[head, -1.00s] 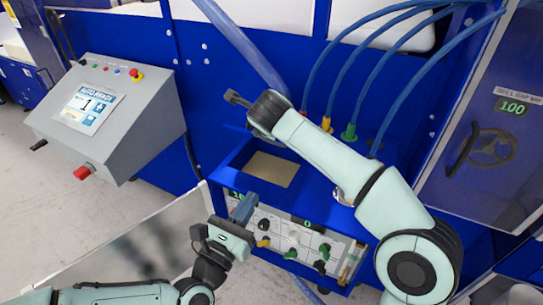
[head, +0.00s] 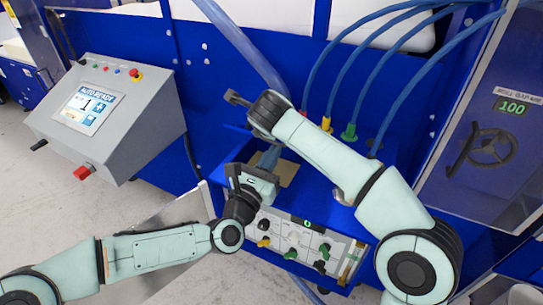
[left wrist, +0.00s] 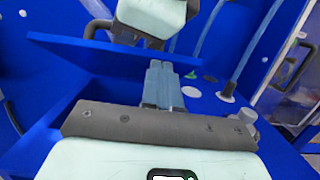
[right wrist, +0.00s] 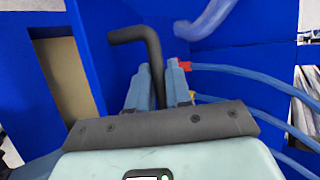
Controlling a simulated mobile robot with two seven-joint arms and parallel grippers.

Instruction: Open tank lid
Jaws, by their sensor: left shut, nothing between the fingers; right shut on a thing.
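The blue tank lid (left wrist: 85,50) is raised and tilted above the tank opening; its edge shows in the left wrist view. The opening (head: 288,173) shows a tan inside in the head view. My right gripper (right wrist: 157,85) is shut on the black bent handle (right wrist: 131,35); in the head view its own hand hides its fingers. My left gripper (head: 268,158) is shut and empty over the opening. Its blue fingertips (left wrist: 161,78) point towards the raised lid's edge; I cannot tell if they touch it.
Blue hoses (head: 345,70) with coloured fittings rise behind the tank. A panel with several knobs (head: 300,245) is on the tank's front. A grey control console (head: 100,115) stands at the left, and a cabinet with a handwheel (head: 490,148) at the right.

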